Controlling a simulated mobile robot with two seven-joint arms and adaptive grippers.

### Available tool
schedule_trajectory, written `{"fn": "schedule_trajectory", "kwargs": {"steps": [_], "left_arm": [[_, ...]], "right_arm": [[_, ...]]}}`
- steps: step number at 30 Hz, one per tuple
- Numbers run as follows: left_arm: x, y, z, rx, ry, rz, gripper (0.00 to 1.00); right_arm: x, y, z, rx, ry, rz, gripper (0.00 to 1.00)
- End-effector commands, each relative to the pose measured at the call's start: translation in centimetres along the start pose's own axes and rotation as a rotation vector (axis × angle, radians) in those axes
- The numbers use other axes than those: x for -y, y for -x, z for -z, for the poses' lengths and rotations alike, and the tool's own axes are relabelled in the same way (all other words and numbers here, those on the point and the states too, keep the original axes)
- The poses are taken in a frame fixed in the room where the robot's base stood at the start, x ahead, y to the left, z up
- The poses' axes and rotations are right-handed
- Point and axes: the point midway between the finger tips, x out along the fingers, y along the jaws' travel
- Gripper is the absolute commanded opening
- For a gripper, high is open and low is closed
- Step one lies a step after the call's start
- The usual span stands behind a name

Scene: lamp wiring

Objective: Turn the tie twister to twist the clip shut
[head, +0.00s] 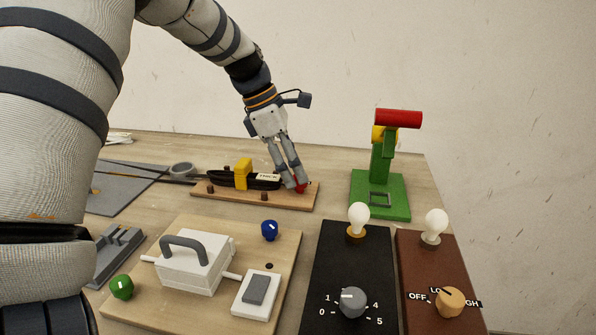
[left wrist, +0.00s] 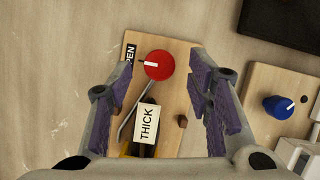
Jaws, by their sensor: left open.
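A wooden board (head: 308,198) carries a long black body (head: 220,178) with a yellow block (head: 243,173) and a red knob (head: 302,184) at its right end. I take this to be the tie twister. In the left wrist view the red knob (left wrist: 159,65) has a white pointer line aimed left toward a partly hidden label ending in "PEN". A "THICK" label (left wrist: 146,124) sits below the knob. My left gripper (head: 295,187) is open, pointing down at the knob, with its two fingers (left wrist: 162,95) on either side. Contact with the knob cannot be seen. My right gripper is not in view.
A green stand (head: 378,197) with a red roller stands to the right. In front are a board with a white handled box (head: 190,265) and blue knob (head: 270,230), a black dial panel (head: 345,265) and a brown panel (head: 435,265), both with bulbs. Bare table lies behind the board.

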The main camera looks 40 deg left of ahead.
Motion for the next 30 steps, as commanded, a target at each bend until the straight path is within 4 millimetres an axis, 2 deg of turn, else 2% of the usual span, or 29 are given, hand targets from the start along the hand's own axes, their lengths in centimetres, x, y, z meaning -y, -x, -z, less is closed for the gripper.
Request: {"fn": "schedule_trajectory", "kwargs": {"steps": [4,12,14,18,19,30], "left_arm": [[0.0,-1.4,0.0,0.002,0.000,-0.001,0.46],[0.0,-1.8,-0.1,0.002,0.000,-0.001,0.46],[0.0,-1.8,-0.1,0.002,0.000,-0.001,0.35],[0.0,-1.8,-0.1,0.002,0.000,-0.001,0.03],[0.0,-1.8,-0.1,0.002,0.000,-0.001,0.00],[-0.1,-1.8,0.0,0.001,-0.047,0.019,0.00]], "right_arm": [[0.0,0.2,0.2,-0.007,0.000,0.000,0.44],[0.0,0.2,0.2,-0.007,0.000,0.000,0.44],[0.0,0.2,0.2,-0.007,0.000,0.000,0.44],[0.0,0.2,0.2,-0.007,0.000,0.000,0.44],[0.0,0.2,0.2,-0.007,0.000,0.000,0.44],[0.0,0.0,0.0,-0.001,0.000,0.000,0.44]]}}
